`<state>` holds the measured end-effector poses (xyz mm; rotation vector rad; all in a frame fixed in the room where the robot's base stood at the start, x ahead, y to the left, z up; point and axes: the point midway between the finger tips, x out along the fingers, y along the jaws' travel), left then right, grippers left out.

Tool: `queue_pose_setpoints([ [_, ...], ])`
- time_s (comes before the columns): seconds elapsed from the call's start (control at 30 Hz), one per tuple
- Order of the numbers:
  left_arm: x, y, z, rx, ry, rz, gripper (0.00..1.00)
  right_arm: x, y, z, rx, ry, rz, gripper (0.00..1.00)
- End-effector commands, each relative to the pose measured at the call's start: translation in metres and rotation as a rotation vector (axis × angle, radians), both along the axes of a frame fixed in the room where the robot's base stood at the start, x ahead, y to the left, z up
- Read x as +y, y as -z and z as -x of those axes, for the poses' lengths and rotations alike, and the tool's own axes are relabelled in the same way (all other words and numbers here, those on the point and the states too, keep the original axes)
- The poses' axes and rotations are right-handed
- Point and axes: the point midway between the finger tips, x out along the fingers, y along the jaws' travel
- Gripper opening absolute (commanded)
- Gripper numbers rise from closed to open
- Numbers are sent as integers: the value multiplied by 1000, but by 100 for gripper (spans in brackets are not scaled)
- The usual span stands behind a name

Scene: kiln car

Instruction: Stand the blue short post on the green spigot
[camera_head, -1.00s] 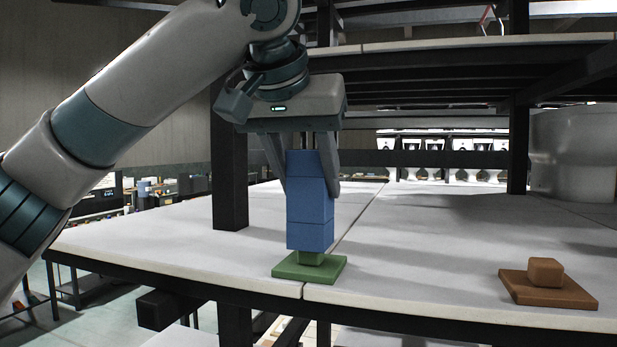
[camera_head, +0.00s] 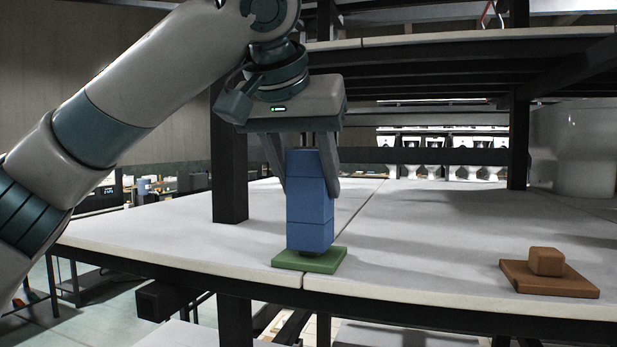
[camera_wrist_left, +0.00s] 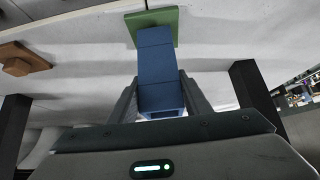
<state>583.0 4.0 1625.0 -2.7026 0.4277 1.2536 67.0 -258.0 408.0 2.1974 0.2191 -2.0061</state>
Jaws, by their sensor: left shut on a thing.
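The blue short post (camera_head: 310,215) is upright over the green spigot's square base (camera_head: 325,265) near the shelf's front edge. My left gripper (camera_head: 308,192) is shut on the post's upper part, one finger on each side. The spigot's peg is almost wholly hidden by the post's lower end; whether the post is fully seated I cannot tell. In the left wrist view the post (camera_wrist_left: 156,60) runs from between the fingers to the green base (camera_wrist_left: 168,20). My right gripper is not in view.
A brown spigot on a square base (camera_head: 548,275) stands at the right on the pale shelf (camera_head: 420,250). A dark upright (camera_head: 229,170) stands behind my left gripper, and dark beams (camera_head: 430,80) cross above. The shelf between the two spigots is clear.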

Motion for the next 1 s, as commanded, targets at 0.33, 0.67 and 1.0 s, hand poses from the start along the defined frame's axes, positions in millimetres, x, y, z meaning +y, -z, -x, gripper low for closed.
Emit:
queue_pose_setpoints([
  [0.33, 0, 4, 0, -2, 0, 2, 12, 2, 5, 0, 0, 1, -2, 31],
  [0.67, 0, 9, 0, -2, 0, 2, 12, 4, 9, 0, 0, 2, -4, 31],
  [1.0, 0, 9, 0, -2, 0, 2, 66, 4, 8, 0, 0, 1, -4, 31],
])
